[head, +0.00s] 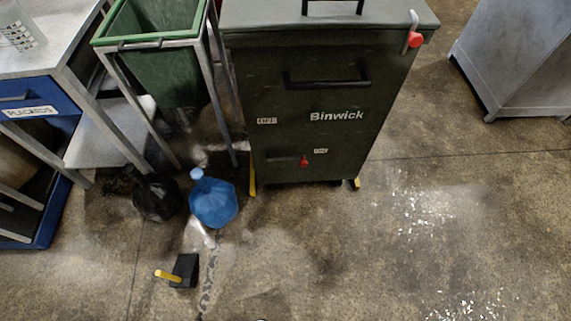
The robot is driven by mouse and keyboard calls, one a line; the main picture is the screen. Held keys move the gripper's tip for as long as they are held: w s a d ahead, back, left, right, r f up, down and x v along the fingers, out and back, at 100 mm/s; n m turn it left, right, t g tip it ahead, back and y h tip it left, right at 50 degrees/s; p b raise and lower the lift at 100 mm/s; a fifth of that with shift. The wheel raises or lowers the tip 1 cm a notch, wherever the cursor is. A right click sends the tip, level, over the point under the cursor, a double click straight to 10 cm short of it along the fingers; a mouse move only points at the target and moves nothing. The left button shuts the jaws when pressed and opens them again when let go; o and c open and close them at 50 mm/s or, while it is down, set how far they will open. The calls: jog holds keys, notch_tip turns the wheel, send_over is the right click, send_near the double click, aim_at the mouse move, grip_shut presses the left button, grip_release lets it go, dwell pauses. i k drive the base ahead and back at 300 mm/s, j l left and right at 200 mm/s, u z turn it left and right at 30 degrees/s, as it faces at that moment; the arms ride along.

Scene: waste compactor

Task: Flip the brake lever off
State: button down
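The dark green compactor (345,140) marked Binwick stands upright at the upper middle of the head view. Low on its front is a short lever with a red knob (304,161), lying roughly level with the knob at its right end. The knob is close to the small ON label (320,151). The OFF label (266,121) is higher, above the lever's left end. A second lever with a red knob (415,40) is at the compactor's top right corner. I cannot tell from any marking which one is the brake. My gripper is not in view.
A blue bag (213,202) and a black bag (156,197) lie left of the compactor. A black wedge with a yellow handle (184,270) is nearer. A green bin (160,50) in a frame stands left. Floor in front and right is open, with glittering scraps (425,215).

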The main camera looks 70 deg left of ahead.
aim_at(270, 158)
jog(key=i+j+u, duration=0.1)
jog(key=u, duration=0.35)
jog(key=i+u, duration=0.3)
jog(key=u, duration=0.15)
jog(key=i+l+u, duration=0.1)
jog(key=u, duration=0.35)
jog(key=i+l+u, duration=0.15)
jog(key=u, duration=0.35)
jog(key=i+l, duration=0.05)
jog(key=i, duration=0.05)
